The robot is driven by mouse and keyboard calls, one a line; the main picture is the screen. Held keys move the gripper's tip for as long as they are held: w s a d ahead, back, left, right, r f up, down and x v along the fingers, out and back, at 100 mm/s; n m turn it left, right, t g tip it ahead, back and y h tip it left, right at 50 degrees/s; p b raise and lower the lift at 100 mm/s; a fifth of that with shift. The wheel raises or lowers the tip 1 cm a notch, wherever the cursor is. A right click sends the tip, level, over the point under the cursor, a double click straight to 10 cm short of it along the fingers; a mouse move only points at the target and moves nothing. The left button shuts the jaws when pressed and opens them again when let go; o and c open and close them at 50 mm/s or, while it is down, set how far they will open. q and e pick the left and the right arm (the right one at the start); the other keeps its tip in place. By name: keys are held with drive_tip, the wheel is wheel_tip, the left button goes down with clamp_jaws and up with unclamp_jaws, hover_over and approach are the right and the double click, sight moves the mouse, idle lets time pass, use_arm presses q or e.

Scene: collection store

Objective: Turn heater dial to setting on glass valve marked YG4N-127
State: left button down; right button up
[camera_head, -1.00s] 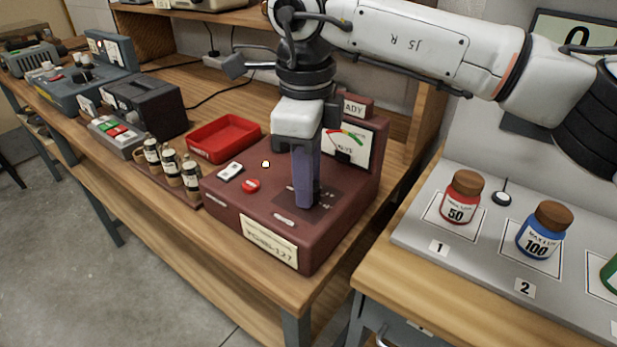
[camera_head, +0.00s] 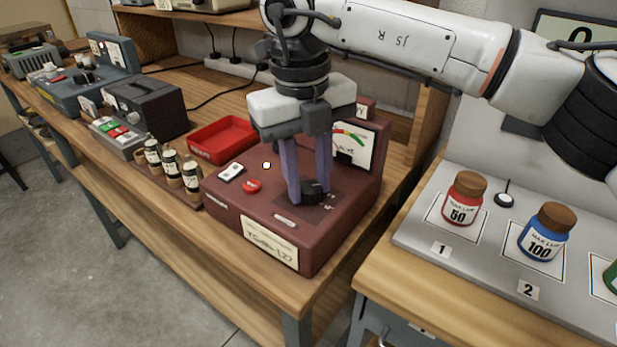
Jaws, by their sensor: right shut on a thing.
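A dark red heater unit (camera_head: 235,210) stands on the wooden bench, with a pale label reading roughly YG..-127 (camera_head: 270,243) on its front. Its black dial (camera_head: 318,188) sits on a dark plate on the top face. My right gripper (camera_head: 306,196) points down from above, its two purple fingers shut on the dial. The dial's pointer and most of its markings are hidden or too small to read. Small glass valves (camera_head: 171,166) with dark tops stand in a rack left of the heater; their markings are not readable. My left gripper is not in view.
Red (camera_head: 463,200) and blue (camera_head: 543,234) jars stand on a grey board at right. Other devices fill the bench at left.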

sight(304, 188)
drive_tip(key=shift+r+m, duration=0.1)
drive_tip(key=shift+m, duration=0.6)
drive_tip(key=o, duration=1)
drive_tip(key=shift+o, duration=0.2)
wheel_tip(304, 188, up, 10)
drive_tip(key=p, duration=0.1)
drive_tip(key=shift+a+r, duration=0.15)
drive_tip(key=shift+a, duration=0.15)
drive_tip(key=shift+s, duration=0.15)
